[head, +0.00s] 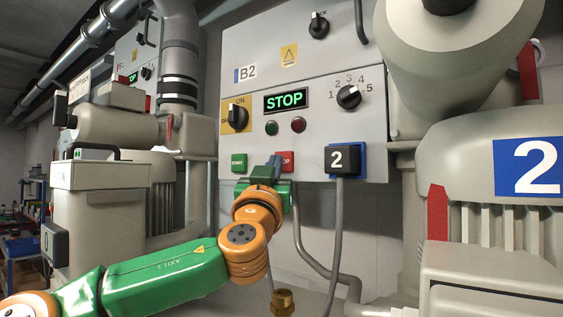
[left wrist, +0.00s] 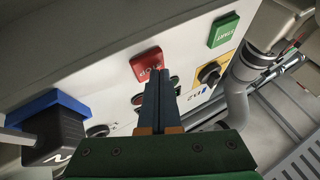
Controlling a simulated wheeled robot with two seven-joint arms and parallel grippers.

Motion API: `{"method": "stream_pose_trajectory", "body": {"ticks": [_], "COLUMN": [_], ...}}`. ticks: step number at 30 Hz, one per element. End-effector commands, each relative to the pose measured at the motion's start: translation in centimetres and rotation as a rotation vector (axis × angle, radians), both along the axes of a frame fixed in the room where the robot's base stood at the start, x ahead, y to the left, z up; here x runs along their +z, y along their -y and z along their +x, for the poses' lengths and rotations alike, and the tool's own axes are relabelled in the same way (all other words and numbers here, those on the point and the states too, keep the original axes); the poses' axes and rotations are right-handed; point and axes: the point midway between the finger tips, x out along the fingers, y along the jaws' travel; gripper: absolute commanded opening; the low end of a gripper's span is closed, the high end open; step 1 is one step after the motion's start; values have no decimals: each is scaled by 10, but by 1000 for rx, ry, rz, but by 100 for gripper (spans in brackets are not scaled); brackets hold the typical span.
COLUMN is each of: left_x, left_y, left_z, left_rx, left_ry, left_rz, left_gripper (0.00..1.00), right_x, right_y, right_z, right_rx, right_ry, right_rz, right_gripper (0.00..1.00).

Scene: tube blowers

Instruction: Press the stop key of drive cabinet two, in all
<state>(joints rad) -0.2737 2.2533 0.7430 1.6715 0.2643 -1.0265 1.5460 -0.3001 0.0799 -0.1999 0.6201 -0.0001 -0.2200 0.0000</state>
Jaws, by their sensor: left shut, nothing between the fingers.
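The grey drive cabinet B2 (head: 240,95) fills the middle of the head view. Its red stop key (head: 287,157) shows beside my left gripper (head: 275,163), which partly covers it. In the left wrist view the red key (left wrist: 148,66) lies at the tips of my left gripper (left wrist: 155,76), whose two dark fingers are together with nothing between them. The tips overlap the key's lower edge; whether they touch it I cannot tell. The display (head: 286,100) reads STOP in green. The green start key (head: 239,163) is to the left of the red one. My right gripper is out of view.
A black plug marked 2 (head: 340,159) on a blue socket, with a hanging cable, is right of the keys. The panel also carries a yellow-backed switch (head: 236,115) and a selector knob (head: 348,96). Large blower number two (head: 450,150) stands close on the right.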

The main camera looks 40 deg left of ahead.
Motion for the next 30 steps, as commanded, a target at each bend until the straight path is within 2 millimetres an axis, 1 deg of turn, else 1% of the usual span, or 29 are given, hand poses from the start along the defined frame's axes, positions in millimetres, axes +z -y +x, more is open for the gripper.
{"method": "stream_pose_trajectory", "body": {"ticks": [13, 21, 30], "left_x": [0, -3, -1], "left_y": [0, 1, 2], "left_z": [1, -12, -14], "left_rx": [0, 0, 0], "left_ry": [0, 0, 0], "left_rz": [0, 0, 0], "left_gripper": [0, 0, 0], "right_x": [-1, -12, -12], "right_y": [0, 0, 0], "right_z": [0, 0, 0], "right_rx": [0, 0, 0], "right_ry": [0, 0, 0], "right_rz": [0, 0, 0], "right_gripper": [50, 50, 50]}}
